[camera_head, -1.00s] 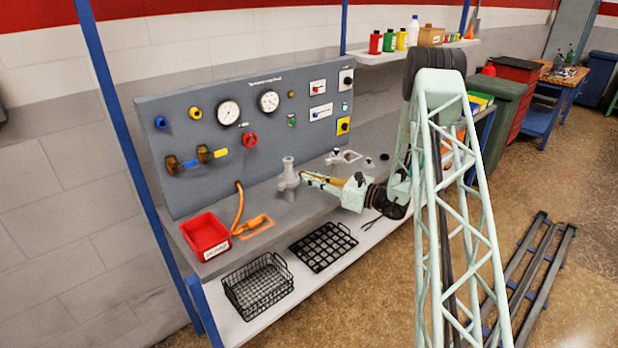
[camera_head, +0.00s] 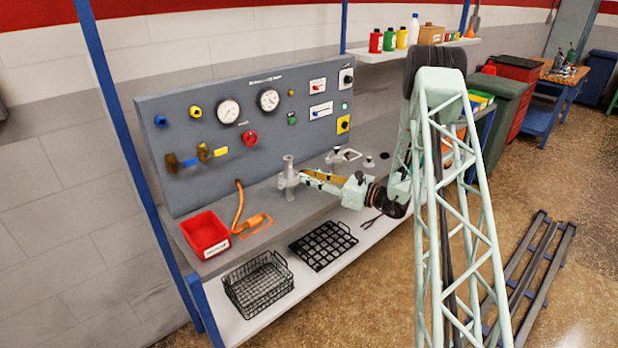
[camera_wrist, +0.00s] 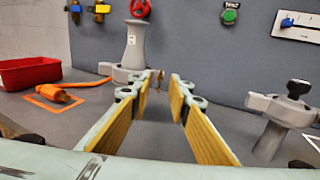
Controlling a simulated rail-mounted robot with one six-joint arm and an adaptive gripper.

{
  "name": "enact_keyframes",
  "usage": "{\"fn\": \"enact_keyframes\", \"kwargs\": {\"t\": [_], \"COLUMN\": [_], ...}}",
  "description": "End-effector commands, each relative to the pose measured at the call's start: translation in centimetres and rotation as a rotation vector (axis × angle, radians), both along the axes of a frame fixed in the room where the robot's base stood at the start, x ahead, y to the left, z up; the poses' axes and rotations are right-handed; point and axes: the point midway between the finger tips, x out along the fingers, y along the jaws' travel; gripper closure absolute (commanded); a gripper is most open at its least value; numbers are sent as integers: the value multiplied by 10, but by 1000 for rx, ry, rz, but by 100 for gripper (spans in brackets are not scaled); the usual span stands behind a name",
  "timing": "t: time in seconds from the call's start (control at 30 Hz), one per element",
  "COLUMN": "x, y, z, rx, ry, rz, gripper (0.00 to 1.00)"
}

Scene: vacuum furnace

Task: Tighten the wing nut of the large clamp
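A grey upright flanged fitting (camera_head: 289,165) stands on the bench in front of the panel. In the wrist view, the large clamp (camera_wrist: 122,72) sits around its lower part. My gripper (camera_wrist: 167,82) points at the clamp's near right side, with its two yellow-padded fingers apart. A small brownish piece, which looks like the wing nut (camera_wrist: 158,77), shows at the left fingertip. I cannot tell whether the finger touches it. In the head view, my gripper (camera_head: 306,177) reaches the fitting from the right, and the wing nut cannot be made out.
Another grey clamp with a black knob (camera_wrist: 298,88) stands to the right of my fingers. A red bin (camera_head: 206,233) and an orange-handled hose tool (camera_head: 254,222) lie to the left. A wire basket (camera_head: 259,285) and black grid tray (camera_head: 323,245) rest on the lower shelf.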

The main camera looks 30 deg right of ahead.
Motion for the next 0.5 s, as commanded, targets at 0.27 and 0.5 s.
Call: {"fn": "enact_keyframes", "kwargs": {"t": [0.27, 0.5], "x": [-11, -30], "y": [-8, -21], "z": [0, 0], "rx": [0, 0], "ry": [0, 0], "rz": [-2, -2], "gripper": [82, 82]}}
